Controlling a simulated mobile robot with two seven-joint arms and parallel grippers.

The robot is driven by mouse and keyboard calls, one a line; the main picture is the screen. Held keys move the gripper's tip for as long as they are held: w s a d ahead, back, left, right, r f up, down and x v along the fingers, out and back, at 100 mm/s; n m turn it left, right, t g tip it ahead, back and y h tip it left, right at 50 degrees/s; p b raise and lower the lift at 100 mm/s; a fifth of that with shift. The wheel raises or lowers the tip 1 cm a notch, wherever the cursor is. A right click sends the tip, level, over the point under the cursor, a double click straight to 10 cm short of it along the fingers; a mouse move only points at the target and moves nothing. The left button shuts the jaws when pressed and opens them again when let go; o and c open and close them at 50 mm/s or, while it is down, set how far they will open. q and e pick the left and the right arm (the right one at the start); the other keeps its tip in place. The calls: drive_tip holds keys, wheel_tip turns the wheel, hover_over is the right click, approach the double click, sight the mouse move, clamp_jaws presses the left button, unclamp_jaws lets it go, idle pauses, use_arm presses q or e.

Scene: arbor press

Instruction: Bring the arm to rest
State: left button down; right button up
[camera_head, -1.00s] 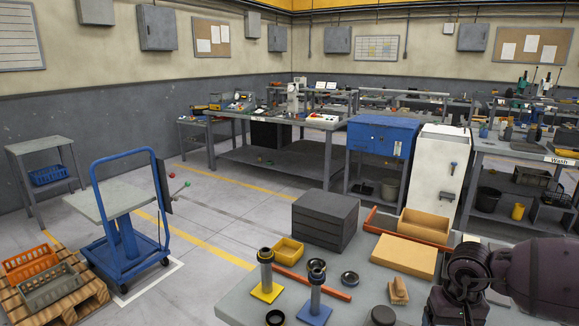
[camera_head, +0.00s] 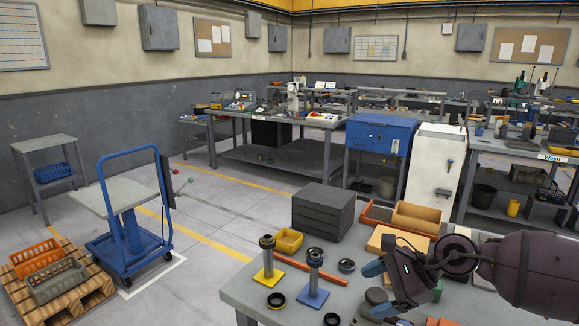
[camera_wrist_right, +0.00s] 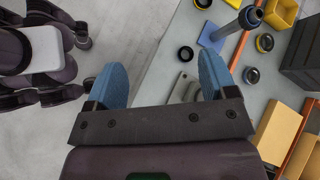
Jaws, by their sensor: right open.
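My right arm comes in from the right edge of the head view. Its gripper (camera_head: 376,289) has two blue fingers spread apart, with nothing between them, above the front workbench (camera_head: 238,290). In the right wrist view the same open fingers (camera_wrist_right: 162,78) frame part of the bench edge and bare floor. The yellow-based post (camera_head: 267,258) and blue-based post (camera_head: 314,278) stand on the bench to the left of the gripper, apart from it. My left gripper is not in view.
A blue trolley (camera_head: 128,215) and a pallet with crates (camera_head: 60,278) stand left, with open floor between.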

drive_tip(key=w+a+r+m+t+y, duration=0.1)
drive_tip(key=a+r+m+t+y, duration=0.25)
drive_tip(key=m, duration=0.75)
drive_tip(key=w+a+r+m+t+y, duration=0.1)
drive_tip(key=a+r+m+t+y, duration=0.25)
drive_tip(key=m, duration=0.65)
drive_tip(key=s+d+f+m+t+h, duration=0.3)
drive_tip(key=d+f+m+h, duration=0.25)
drive_tip(key=f+m, duration=0.55)
drive_tip(key=s+d+f+m+t+h, duration=0.25)
drive_tip(key=d+f+m+h, duration=0.35)
drive_tip(key=m, duration=0.9)
drive_tip(key=s+d+f+m+g+h, duration=0.1)
drive_tip(key=s+d+f+m+h, duration=0.1)
drive_tip(key=s+f, duration=0.6)
drive_tip(key=s+d+f+m+g+h, duration=0.2)
drive_tip(key=s+f, duration=0.6)
drive_tip(key=s, duration=0.4)
drive_tip(key=d+m+h, duration=0.1)
drive_tip(key=d+m, duration=0.1)
drive_tip(key=m, duration=0.1)
drive_tip(key=shift+f+m, duration=0.3)
drive_tip(key=shift+m, duration=0.1)
drive_tip(key=shift+h, duration=0.25)
